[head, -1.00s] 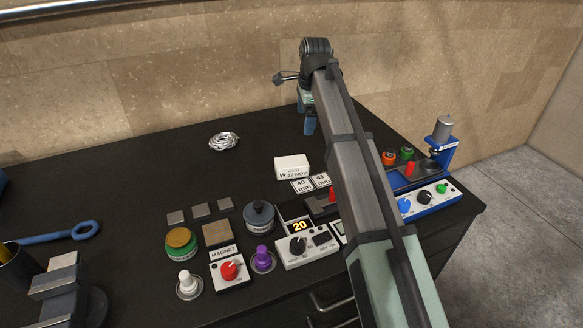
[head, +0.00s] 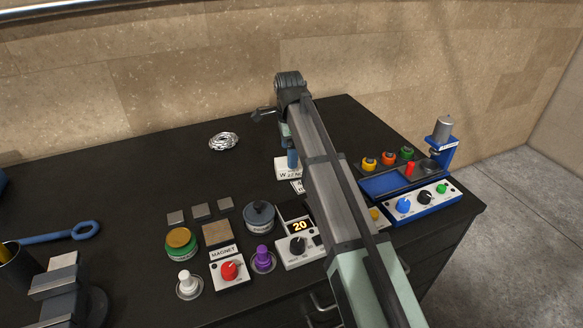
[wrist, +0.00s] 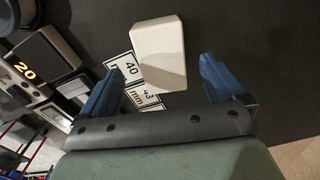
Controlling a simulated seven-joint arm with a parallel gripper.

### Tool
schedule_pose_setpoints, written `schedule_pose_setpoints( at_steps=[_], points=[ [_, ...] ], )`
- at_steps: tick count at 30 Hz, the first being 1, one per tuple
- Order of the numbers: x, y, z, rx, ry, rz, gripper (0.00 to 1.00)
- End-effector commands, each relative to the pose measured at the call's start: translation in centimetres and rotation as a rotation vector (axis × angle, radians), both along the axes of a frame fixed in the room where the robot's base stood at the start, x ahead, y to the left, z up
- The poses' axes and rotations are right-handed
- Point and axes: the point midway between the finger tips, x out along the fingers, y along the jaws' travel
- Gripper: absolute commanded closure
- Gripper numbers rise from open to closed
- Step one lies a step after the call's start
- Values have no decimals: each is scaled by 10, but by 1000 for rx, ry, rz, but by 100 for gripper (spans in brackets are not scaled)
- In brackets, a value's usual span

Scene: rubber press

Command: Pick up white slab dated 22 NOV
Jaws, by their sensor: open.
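The white slab (head: 283,170) lies on the black bench in the head view, partly hidden by my gripper and arm. Only the start of its lettering shows there, and its date cannot be read now. In the wrist view the slab (wrist: 160,52) lies ahead and between the finger lines, its face blank and pale. My gripper (wrist: 160,80) is open with its two blue fingers apart. Nothing is between the fingers in their grip. In the head view one blue fingertip (head: 291,159) shows right at the slab; whether it touches cannot be told.
Labels reading 40 mm (wrist: 122,72) and 43 mm (wrist: 147,97) lie beside the slab. A grey control box showing 20 (head: 298,247) stands nearer. A blue press (head: 440,150) stands at right. Crumpled foil (head: 223,141) lies at back left, with clear bench around it.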

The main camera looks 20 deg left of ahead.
Motion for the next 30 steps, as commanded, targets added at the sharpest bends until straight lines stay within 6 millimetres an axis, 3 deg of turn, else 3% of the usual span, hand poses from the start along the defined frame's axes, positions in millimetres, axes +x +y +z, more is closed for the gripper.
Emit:
schedule_pose_setpoints(
  at_steps=[7,18,25,30],
  points=[
    [1,-2,-12,-1,1,0,4],
    [5,-5,-53,0,0,0,4],
    [5,-5,-54,0,0,0,4],
    [5,-5,-54,0,0,0,21]
  ],
)
